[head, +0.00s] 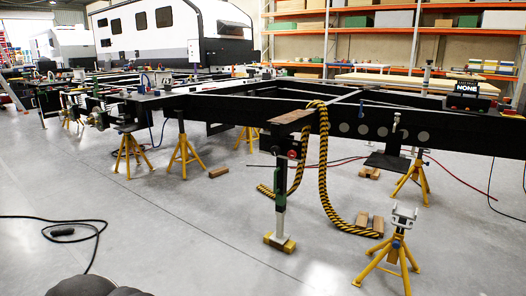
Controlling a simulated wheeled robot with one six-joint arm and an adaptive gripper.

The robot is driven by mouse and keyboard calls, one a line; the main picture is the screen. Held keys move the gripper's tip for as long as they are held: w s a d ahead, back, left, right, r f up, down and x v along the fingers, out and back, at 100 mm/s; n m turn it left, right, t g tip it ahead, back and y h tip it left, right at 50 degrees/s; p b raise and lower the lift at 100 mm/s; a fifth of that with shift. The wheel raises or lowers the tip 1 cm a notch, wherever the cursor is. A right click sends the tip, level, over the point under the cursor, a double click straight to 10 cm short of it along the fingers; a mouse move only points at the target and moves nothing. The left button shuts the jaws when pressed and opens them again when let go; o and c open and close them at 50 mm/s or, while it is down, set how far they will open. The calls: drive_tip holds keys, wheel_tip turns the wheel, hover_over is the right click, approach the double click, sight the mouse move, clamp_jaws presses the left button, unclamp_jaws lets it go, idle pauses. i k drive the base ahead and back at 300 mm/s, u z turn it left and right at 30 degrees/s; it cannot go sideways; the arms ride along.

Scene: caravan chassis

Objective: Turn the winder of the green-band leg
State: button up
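A jockey-type leg (280,180) stands upright under the near chassis beam, right of centre. It has a dark upper part, a green band (281,198) and a pale lower tube. Its foot (279,241) rests on a yellowish block on the floor. A small red round part (292,154) shows on the leg's upper right side; I cannot tell whether it is the winder. No crank handle is clear at this size. My gripper is not in view; a dark rounded shape, perhaps part of my own body, shows at the bottom left.
A yellow-black rope (324,170) hangs from the beam beside the leg and loops on the floor. Yellow stands (392,255) stand at the front right and under the chassis (450,125). A black cable (62,231) lies at left. The floor before the leg is mostly clear.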

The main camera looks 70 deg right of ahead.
sight(275, 150)
drive_tip(key=z, duration=0.55)
drive_tip(key=i, duration=0.85)
drive_tip(key=z, duration=1.05)
drive_tip(key=i, duration=0.2)
drive_tip(key=z, duration=0.15)
